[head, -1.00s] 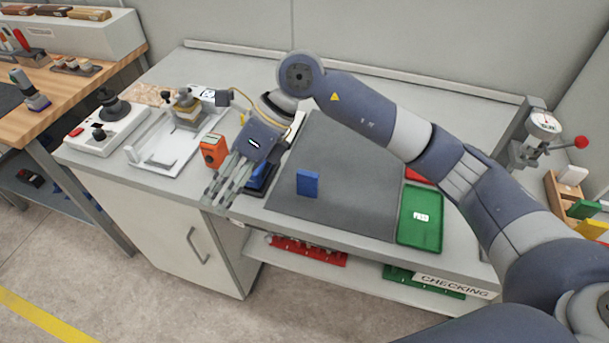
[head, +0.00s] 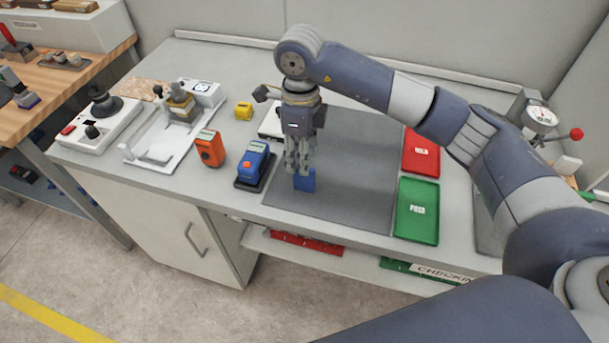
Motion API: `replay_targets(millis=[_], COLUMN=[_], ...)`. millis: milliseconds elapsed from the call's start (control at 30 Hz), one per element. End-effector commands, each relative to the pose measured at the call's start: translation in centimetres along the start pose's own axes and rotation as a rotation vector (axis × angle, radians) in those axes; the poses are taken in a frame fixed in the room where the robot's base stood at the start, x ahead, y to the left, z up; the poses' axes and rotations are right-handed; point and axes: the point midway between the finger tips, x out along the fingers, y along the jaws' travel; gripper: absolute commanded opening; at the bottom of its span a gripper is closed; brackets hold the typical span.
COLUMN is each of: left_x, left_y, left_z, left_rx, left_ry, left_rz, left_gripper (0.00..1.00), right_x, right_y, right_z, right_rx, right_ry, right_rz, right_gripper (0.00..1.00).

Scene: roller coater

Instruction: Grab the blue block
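The blue block (head: 305,182) stands on the dark grey mat (head: 350,208) near its front left. My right gripper (head: 299,172) points down right at the block, its fingers overlapping the block's top in the head view. The fingers look close together, and they hide the block's upper part. I cannot tell whether they grip it or are only in front of it. My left gripper is not in view.
A blue handheld device (head: 255,162) on a dark base and an orange meter (head: 210,148) stand left of the mat. A green tray (head: 418,228) and a red tray (head: 422,168) lie to its right. The mat's right half is clear.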

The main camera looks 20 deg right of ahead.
Motion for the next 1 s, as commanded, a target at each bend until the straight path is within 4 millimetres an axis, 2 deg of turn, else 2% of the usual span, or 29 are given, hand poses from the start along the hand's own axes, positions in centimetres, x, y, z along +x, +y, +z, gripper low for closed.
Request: replay_targets(millis=[100, 300, 600, 633, 700, 800, 1000], left_x=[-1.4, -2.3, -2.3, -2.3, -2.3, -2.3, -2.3], left_y=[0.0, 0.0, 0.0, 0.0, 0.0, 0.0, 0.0], left_z=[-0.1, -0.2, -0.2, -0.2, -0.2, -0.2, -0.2], left_rx=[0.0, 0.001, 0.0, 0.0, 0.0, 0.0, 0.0], left_ry=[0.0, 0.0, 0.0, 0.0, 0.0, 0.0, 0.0], left_rz=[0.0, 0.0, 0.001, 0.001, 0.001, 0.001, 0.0], left_gripper=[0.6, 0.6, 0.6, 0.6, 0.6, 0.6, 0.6], right_x=[1.1, 3.8, 4.5, 4.5, 4.5, 4.5, 4.5], right_y=[0.3, 0.4, 0.3, 0.3, 0.3, 0.3, 0.3], right_z=[-0.6, -0.9, -0.8, -0.8, -0.8, -0.8, -0.8], right_rx=[0.0, 0.0, -0.001, -0.001, -0.001, -0.001, -0.001], right_ry=[0.003, 0.002, 0.0, 0.0, 0.0, 0.0, 0.0], right_rz=[0.004, 0.004, 0.0, 0.0, 0.0, 0.001, 0.001], right_gripper=[0.37, 0.37, 0.37, 0.34, 0.19, 0.0, 0.0])
